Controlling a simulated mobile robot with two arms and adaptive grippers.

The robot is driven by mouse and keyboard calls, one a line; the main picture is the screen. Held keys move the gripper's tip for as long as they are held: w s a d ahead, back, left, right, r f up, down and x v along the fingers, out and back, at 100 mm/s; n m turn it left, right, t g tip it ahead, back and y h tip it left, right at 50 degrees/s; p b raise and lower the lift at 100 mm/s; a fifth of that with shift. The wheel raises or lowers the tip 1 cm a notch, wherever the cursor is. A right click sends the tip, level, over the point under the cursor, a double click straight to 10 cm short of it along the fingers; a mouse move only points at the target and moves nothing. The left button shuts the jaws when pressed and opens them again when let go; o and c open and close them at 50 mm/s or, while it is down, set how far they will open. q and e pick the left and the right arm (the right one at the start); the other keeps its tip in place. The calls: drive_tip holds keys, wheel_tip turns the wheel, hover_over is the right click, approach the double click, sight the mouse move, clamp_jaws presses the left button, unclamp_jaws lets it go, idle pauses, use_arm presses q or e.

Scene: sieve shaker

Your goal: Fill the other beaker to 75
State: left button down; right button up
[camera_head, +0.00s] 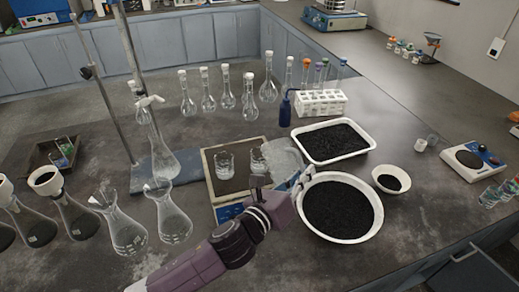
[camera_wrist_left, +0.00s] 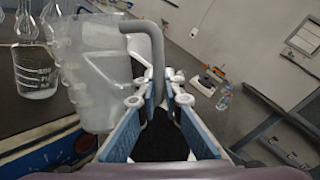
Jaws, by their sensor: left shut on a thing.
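Two small clear glass beakers stand on the balance (camera_head: 213,212): the left beaker (camera_head: 225,170) and the right beaker (camera_head: 257,163), close to my gripper. One beaker (camera_wrist_left: 36,78) shows at the left of the left wrist view, with a pale layer low in it. My left gripper (camera_head: 292,184) is shut on the grey handle of a translucent pitcher (camera_head: 284,157). In the left wrist view the gripper (camera_wrist_left: 160,88) clasps that handle, and the pitcher (camera_wrist_left: 95,80) hangs to its left. The pitcher is beside the right beaker and partly overlaps it in view. Its fill is unclear. My right gripper is not in view.
A white bowl (camera_head: 376,226) and a white tray (camera_head: 365,149) of black grains lie to the right. A blue wash bottle (camera_head: 285,112) and a tube rack (camera_head: 320,104) stand behind. Several flasks crowd the left, near a stand base (camera_head: 138,183).

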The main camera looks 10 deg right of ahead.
sight(298, 159)
use_arm(q)
drive_tip(key=shift+w+a+r+n, duration=0.3)
drive_tip(key=shift+w+r+n, duration=0.15)
drive_tip(key=shift+r+n, duration=0.05)
drive_tip(key=shift+w+a+r+p, duration=0.2)
drive_tip(key=shift+r+p, duration=0.1)
drive_tip(key=shift+p, duration=0.25)
drive_tip(key=shift+w+a+r+n+p, duration=0.1)
drive_tip(key=shift+w+r+n+p, duration=0.15)
drive_tip(key=shift+r+n+p, duration=0.7)
drive_tip(key=shift+r, duration=0.1)
drive_tip(key=shift+a+g, duration=0.1)
drive_tip(key=shift+g, duration=0.2)
drive_tip(key=shift+w+a+r+n, duration=0.1)
drive_tip(key=shift+w+r+n, duration=0.2)
drive_tip(key=shift+n, duration=0.15)
drive_tip(key=shift+w+a+r+n+g+p, duration=0.15)
drive_tip(key=shift+w+r+n+g+p, duration=0.05)
drive_tip(key=shift+r+n+p, duration=0.3)
drive_tip(key=shift+w+a+r+n+g+p, duration=0.2)
drive_tip(key=shift+r+n+p, duration=0.2)
drive_tip(key=shift+r+p, duration=0.2)
idle(4.0)
